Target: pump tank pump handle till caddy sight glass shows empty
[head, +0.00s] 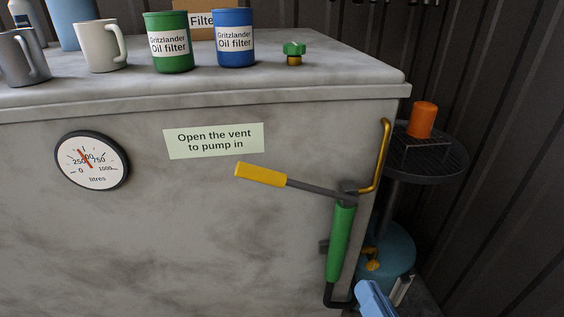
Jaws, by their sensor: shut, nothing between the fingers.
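The tank pump has a green barrel (340,242) mounted upright at the right edge of the grey tank (190,225). Its lever with a yellow pump handle (261,174) points left and slightly up. A brass pipe (384,155) rises from the pump toward the tank top. The caddy is a teal drum (390,252) behind the pump, under a round black pan (430,165). A pale upright strip (404,290) beside the drum may be its sight glass; its level cannot be read. A light-blue part at the bottom edge may be my arm; my gripper is not in view.
A round gauge (92,160) in litres has its red needle near the upper left. A sign (213,140) reads "Open the vent to pump in". A green-topped brass cap (294,53) sits on the tank top near filter cans and mugs. An orange cylinder (422,119) stands over the pan.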

